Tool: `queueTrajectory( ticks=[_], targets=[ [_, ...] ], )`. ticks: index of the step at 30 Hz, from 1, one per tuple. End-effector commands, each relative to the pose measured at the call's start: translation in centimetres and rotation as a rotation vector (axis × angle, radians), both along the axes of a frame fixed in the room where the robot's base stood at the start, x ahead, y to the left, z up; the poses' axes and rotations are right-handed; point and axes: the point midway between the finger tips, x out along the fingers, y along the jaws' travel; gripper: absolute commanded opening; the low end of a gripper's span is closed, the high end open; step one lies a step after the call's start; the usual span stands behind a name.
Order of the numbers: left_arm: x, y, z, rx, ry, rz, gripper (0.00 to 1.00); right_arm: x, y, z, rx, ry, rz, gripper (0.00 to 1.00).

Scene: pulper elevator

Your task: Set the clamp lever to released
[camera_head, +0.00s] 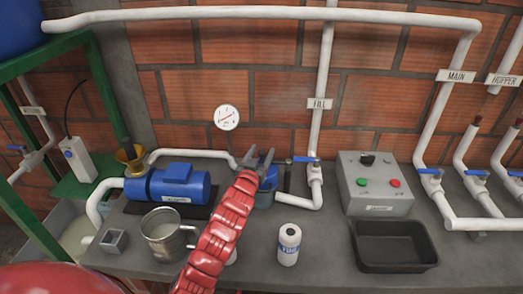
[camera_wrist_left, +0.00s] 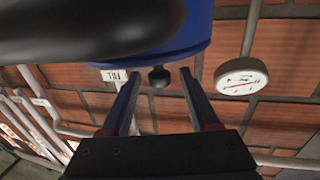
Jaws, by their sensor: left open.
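My left gripper (camera_head: 258,159) is open, at the end of the red-sleeved arm, over a blue vessel (camera_head: 266,198) behind the bench's middle. In the left wrist view, its two dark fingers (camera_wrist_left: 160,90) are spread. A small black knob (camera_wrist_left: 158,75) shows between their tips beneath a blue rounded body (camera_wrist_left: 190,42); I cannot tell whether they touch. A large dark bar (camera_wrist_left: 75,28) fills the upper left, close and blurred. A dark upright handle (camera_head: 287,178) stands right of the vessel, possibly the clamp lever; its setting is unclear. My right gripper is out of view.
A blue pump (camera_head: 168,186) and a metal jug (camera_head: 165,238) stand left of the arm. A white bottle (camera_head: 288,245), a grey control box (camera_head: 375,185) and a black tray (camera_head: 393,247) stand right. White pipes (camera_head: 325,90) run along the brick wall with a gauge (camera_head: 227,117).

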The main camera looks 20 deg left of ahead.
Motion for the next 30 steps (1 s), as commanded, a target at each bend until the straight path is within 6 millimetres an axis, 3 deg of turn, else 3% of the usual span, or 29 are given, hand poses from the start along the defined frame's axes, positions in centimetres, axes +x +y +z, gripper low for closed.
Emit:
queueTrajectory(
  ticks=[11, 21, 30],
  targets=[
    [0.47, 0.03, 0.04, 0.001, -0.002, -0.001, 0.62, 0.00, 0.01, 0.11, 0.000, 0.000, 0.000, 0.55],
    [0.46, 0.04, 0.05, 0.000, -0.002, -0.001, 0.01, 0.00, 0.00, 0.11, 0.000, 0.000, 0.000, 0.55],
    [0.46, 0.03, 0.06, 0.000, -0.002, -0.001, 0.00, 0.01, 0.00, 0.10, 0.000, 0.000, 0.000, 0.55]
  ],
)
